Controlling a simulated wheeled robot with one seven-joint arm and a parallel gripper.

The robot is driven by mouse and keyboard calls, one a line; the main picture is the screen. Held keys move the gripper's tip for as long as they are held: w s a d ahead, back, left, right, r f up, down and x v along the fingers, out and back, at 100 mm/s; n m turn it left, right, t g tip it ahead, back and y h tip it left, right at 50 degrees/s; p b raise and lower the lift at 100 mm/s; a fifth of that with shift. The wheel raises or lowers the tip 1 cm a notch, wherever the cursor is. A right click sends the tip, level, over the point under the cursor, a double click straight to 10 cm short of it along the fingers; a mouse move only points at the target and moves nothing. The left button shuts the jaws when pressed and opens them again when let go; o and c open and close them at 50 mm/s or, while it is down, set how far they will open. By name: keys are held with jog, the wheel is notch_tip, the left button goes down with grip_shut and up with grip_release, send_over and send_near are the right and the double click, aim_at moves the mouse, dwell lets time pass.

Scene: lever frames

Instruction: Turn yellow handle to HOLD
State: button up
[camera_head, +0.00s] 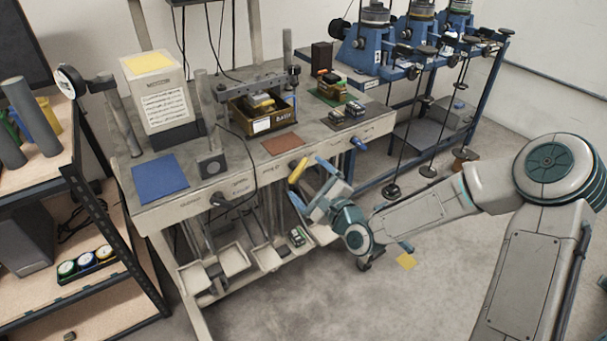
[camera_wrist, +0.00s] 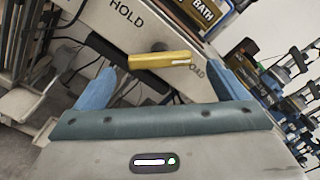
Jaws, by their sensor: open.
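The yellow handle (camera_head: 298,171) is on the front edge of the workbench. In the wrist view the yellow handle (camera_wrist: 160,60) lies nearly level across the picture, between the "HOLD" label (camera_wrist: 127,14) at upper left and a partly covered label ending in "OAD" (camera_wrist: 197,70) at right. My gripper (camera_head: 312,180) is right at the handle in the head view. In the wrist view its two blue fingers (camera_wrist: 160,80) stand wide apart, one on each side of the handle, with gaps between. The gripper is open and holds nothing.
The workbench (camera_head: 223,172) has a black lever (camera_head: 220,200) and a blue lever (camera_head: 358,143) along the same front edge. A box marked "BATH" (camera_wrist: 205,12) stands on top. Small trays (camera_head: 233,260) hang below. Blue machines (camera_head: 365,45) stand at the back right. The floor in front is mostly clear.

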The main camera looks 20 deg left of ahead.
aim_at(301, 173)
jog(key=shift+x, duration=1.55)
jog(key=c, duration=1)
